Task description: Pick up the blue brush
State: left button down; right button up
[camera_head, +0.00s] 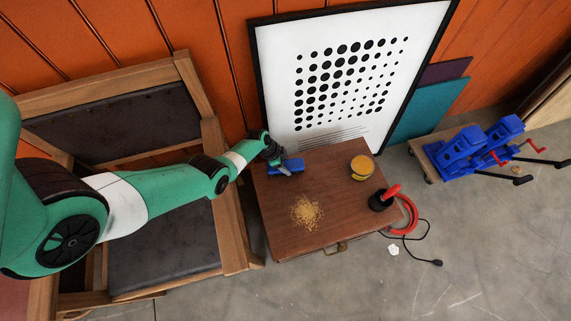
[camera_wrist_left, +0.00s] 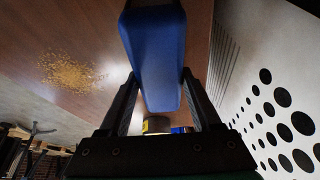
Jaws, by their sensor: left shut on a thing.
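The blue brush (camera_head: 291,165) is at the back left of the small wooden table, close to the framed print. My left gripper (camera_head: 281,168) reaches it from the left and is shut on it. In the left wrist view the blue brush (camera_wrist_left: 157,55) sits between the two dark fingers of my left gripper (camera_wrist_left: 160,95), its long body pointing away from the palm. I cannot tell whether it touches the tabletop. Its bristles are hidden. My right gripper is not in view.
The table (camera_head: 285,235) bears a pile of golden grains (camera_head: 306,212), a yellow-orange cup (camera_head: 361,166) and a black and red tool (camera_head: 383,198). A framed dotted print (camera_head: 345,80) leans behind. A wooden chair (camera_head: 165,240) stands left. Blue hand presses (camera_head: 475,150) stand right.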

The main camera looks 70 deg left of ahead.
pick_arm(q)
jog(key=s+d+r+p, duration=0.7)
jog(key=d+r+p, duration=0.3)
jog(key=d+p, duration=0.2)
jog(key=shift+r+p, duration=0.3)
jog(key=shift+p, duration=0.4)
jog(key=shift+d, duration=0.1)
